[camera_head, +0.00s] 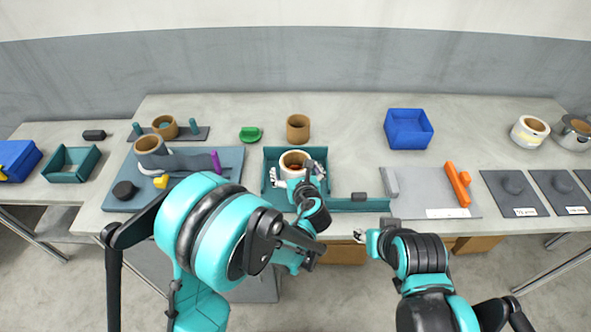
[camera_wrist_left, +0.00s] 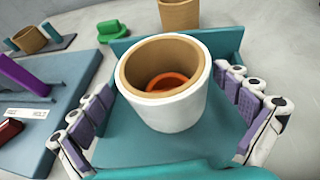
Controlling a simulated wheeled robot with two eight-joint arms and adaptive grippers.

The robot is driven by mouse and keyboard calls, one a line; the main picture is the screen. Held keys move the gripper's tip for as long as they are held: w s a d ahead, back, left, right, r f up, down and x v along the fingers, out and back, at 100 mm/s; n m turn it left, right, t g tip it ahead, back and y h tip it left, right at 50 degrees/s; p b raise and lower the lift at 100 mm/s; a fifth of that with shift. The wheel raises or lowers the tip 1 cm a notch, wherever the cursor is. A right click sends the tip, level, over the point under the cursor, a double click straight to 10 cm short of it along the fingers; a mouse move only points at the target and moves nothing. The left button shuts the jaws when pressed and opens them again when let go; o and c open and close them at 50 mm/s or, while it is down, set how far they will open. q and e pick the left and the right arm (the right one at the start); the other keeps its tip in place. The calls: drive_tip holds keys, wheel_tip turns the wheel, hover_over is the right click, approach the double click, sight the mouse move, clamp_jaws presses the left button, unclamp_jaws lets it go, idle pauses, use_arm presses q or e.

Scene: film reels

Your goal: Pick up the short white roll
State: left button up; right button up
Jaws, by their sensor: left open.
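The short white roll (camera_wrist_left: 172,106), with a brown core, stands upright in a teal tray (camera_wrist_left: 120,46). In the head view the roll (camera_head: 291,172) stands in the left part of the tray (camera_head: 352,205). My left gripper (camera_wrist_left: 168,84) is open, with one finger on each side of the roll. A small gap shows between the fingers and the roll's wall. Something orange shows inside the core. In the head view my left gripper (camera_head: 297,178) partly covers the roll. My right gripper (camera_head: 377,240) hangs by the table's front edge; its jaws are unclear.
A brown roll (camera_head: 298,128) and a green dispenser (camera_head: 251,134) stand behind the tray. A blue bin (camera_head: 408,130) is at the back right. A blue-grey mat (camera_head: 225,160) with several items lies left of the tray. An orange part (camera_head: 457,184) lies to the right.

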sight(293, 161)
use_arm(q)
drive_tip(key=x, duration=0.1)
drive_tip(key=b+x, duration=0.1)
drive_tip(key=x, duration=0.2)
drive_tip(key=shift+w+d+f+b, duration=0.2)
drive_tip(key=shift+w+f+b, duration=0.1)
drive_tip(key=shift+w+b, duration=0.1)
drive_tip(key=shift+w+a+f, duration=0.1)
drive_tip(key=shift+w, duration=0.3)
drive_tip(key=shift+s, duration=0.1)
drive_tip(key=shift+c, duration=1.3)
drive_tip(key=c, duration=1.1)
drive_tip(key=shift+o, duration=0.2)
